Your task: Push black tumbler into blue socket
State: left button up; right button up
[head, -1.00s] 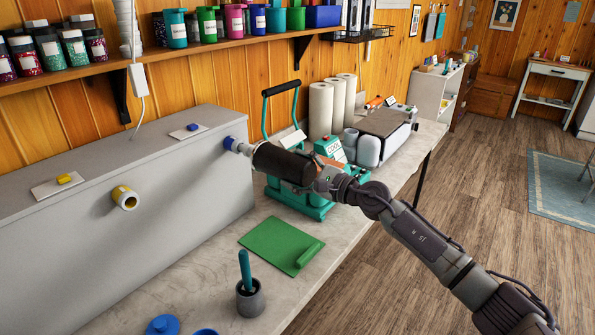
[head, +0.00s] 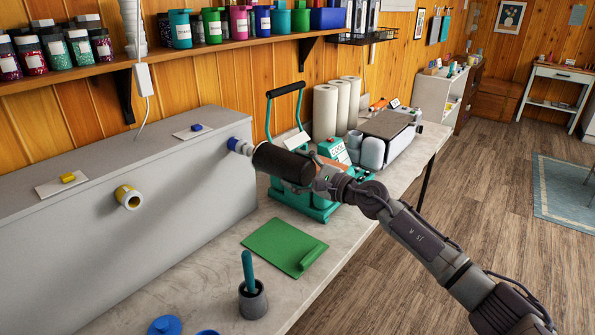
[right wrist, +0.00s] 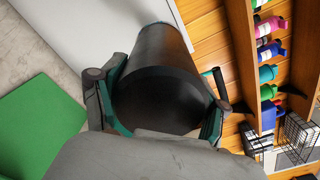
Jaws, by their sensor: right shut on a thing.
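The black tumbler (head: 283,165) lies roughly level in the head view, its far end toward the blue socket (head: 236,145) on the grey box's face. A pale part shows between the blue ring and the tumbler; whether the tumbler touches it I cannot tell. My right gripper (head: 318,177) is shut on the tumbler's near end. In the right wrist view the gripper's fingers (right wrist: 160,95) clasp both sides of the tumbler (right wrist: 165,65), which points toward the grey wall. My left gripper is not in view.
The grey box (head: 190,215) also bears a yellow socket (head: 128,197) on its face. A teal press (head: 300,202) stands just behind and below the tumbler. A green mat (head: 280,246) and a grey cup (head: 252,302) with a teal tool lie on the bench nearer me.

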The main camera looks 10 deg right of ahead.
aim_at(309, 174)
jog(key=shift+w+a+r+b, duration=0.1)
jog(key=shift+w+a+b, duration=0.3)
jog(key=shift+w+b, duration=0.1)
dwell(1.0)
jog(key=shift+r, duration=0.2)
dwell(0.9)
jog(key=o, duration=1.8)
jog(key=shift+w+a+f, duration=0.15)
jog(key=shift+w+a, duration=0.05)
jog(key=shift+o, duration=0.2)
jog(key=shift+s+d+f, duration=0.1)
jog(key=shift+v, duration=3.55)
